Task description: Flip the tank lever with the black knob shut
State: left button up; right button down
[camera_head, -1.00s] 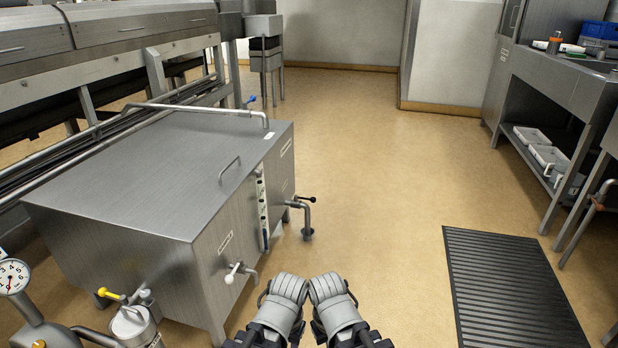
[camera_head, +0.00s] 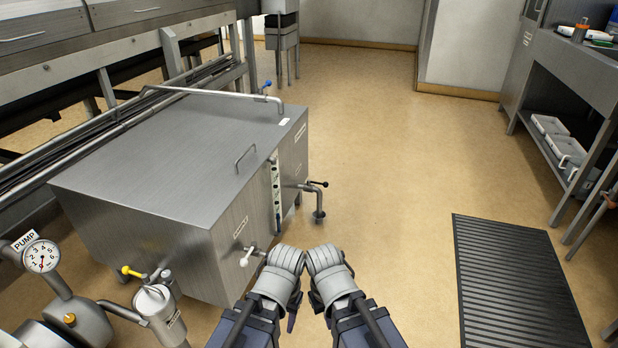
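The steel tank (camera_head: 150,165) stands left of centre. A lever with a black knob (camera_head: 325,184) sticks out to the right from a bent pipe valve (camera_head: 313,191) at the tank's far right side. A white-handled lever (camera_head: 246,256) is on the tank's near front face, close to my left gripper. My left gripper (camera_head: 285,258) and my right gripper (camera_head: 324,258) are side by side at the bottom middle, apart from the black knob. Their fingertips point away and do not show clearly, so I cannot tell whether they are open.
A pump with a gauge (camera_head: 42,256) and a yellow-handled valve (camera_head: 131,272) stand at the lower left. A blue-handled valve (camera_head: 266,86) is behind the tank. A black ribbed mat (camera_head: 520,280) lies at right. The floor between tank and mat is clear.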

aim_at(326, 184)
jog(key=i+l+u, duration=0.1)
jog(key=u, duration=0.25)
jog(key=i+l+u, duration=0.6)
jog(key=i+l, duration=0.2)
jog(key=l, duration=0.25)
jog(key=i+l+u, duration=0.15)
jog(key=l, duration=0.25)
jog(key=i+l, duration=0.2)
jog(key=l, duration=0.15)
jog(key=i+l, duration=0.35)
jog(key=l, duration=0.3)
jog(key=i+l, duration=0.2)
jog(key=l, duration=0.15)
